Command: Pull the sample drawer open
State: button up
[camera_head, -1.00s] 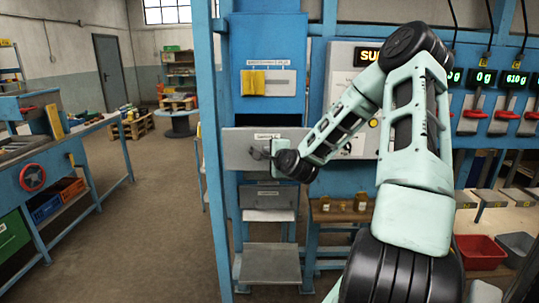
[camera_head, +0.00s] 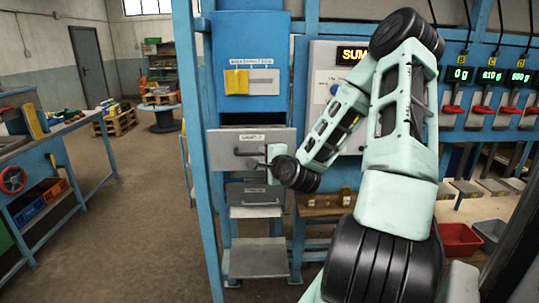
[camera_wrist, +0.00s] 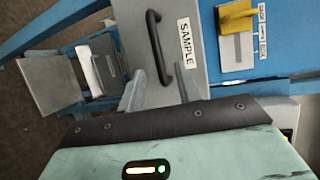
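The sample drawer (camera_head: 222,146) has a grey front with a SAMPLE label and a dark bar handle (camera_head: 243,153). A dark gap shows above the front, which appears to stand out from the blue cabinet. In the wrist view, the drawer front (camera_wrist: 205,60) faces me and the handle (camera_wrist: 157,45) crosses it. My gripper (camera_wrist: 160,72) is open, its fingers apart on either side of the handle's near end. I see no finger contact with the handle. In the head view, my gripper (camera_head: 262,162) is at the handle's right end, and my wrist partly hides it.
A smaller grey drawer (camera_head: 252,193) and a low metal shelf (camera_head: 258,258) are below. A wooden shelf (camera_head: 325,205) stands to the right. Open floor (camera_head: 120,240) lies to the left.

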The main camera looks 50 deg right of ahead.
jog(key=shift+s+r+p, duration=0.35)
jog(key=shift+r+p, duration=0.15)
jog(key=shift+p, duration=1.9)
jog(key=shift+s+a+f+p, duration=0.1)
jog(key=shift+s+a+p, duration=0.5)
jog(key=shift+s+p, duration=0.45)
jog(key=shift+s+a+f+p, duration=0.1)
jog(key=shift+s+a+p, duration=0.5)
jog(key=shift+p, duration=0.7)
jog(key=shift+d, duration=0.1)
jog(key=shift+w, duration=0.1)
